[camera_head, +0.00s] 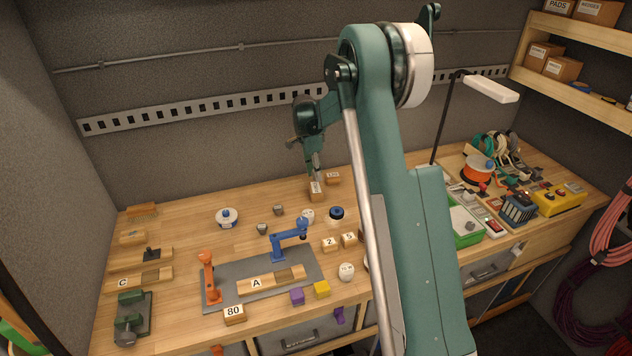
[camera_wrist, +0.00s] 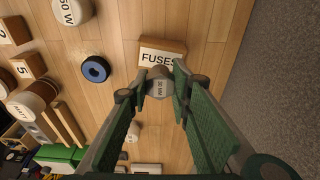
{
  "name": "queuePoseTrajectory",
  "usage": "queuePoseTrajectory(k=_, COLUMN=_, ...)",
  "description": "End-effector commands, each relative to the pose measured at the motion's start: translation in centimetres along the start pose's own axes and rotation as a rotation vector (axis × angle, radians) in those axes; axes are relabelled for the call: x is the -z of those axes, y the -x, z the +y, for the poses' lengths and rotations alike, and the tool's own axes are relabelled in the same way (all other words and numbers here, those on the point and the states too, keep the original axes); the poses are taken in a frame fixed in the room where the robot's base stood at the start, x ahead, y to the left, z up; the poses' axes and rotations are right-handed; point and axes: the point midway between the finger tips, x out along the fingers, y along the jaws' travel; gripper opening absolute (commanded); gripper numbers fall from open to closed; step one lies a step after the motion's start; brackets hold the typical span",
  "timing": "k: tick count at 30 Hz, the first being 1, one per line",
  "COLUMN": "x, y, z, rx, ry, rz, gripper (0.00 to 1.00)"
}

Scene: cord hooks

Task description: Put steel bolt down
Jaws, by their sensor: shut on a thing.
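The steel bolt (camera_wrist: 159,87) shows in the wrist view as a small grey round piece with a label that seems to read "30 MM". My gripper (camera_wrist: 160,90) is shut on it, a green finger on each side. In the head view my gripper (camera_head: 315,160) points down over the back of the bench, above a small wooden block (camera_head: 317,195). In the wrist view a wooden block labelled FUSES (camera_wrist: 162,50) lies right beside the bolt. I cannot tell whether the bolt touches the block or the bench.
A wooden block (camera_head: 333,178) sits just behind right. Blocks "2" (camera_head: 330,244) and "5" (camera_head: 349,240) are nearer. The bench (camera_head: 180,225) has bare wood at back left.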

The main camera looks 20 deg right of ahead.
Motion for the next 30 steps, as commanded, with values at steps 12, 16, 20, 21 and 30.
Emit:
queuePoseTrajectory(k=12, x=-0.1, y=-0.6, z=0.0, rx=0.0, ry=0.0, rz=0.0, gripper=0.08)
queuePoseTrajectory(k=16, x=-0.2, y=-1.2, z=0.0, rx=0.0, ry=0.0, rz=0.0, gripper=0.08)
queuePoseTrajectory(k=20, x=-0.4, y=-2.5, z=0.0, rx=0.0, ry=0.0, rz=0.0, gripper=0.08)
queuePoseTrajectory(k=21, x=-0.4, y=-3.0, z=0.0, rx=0.0, ry=0.0, rz=0.0, gripper=0.08)
queuePoseTrajectory(k=30, x=-0.6, y=-4.3, z=0.0, rx=0.0, ry=0.0, rz=0.0, gripper=0.08)
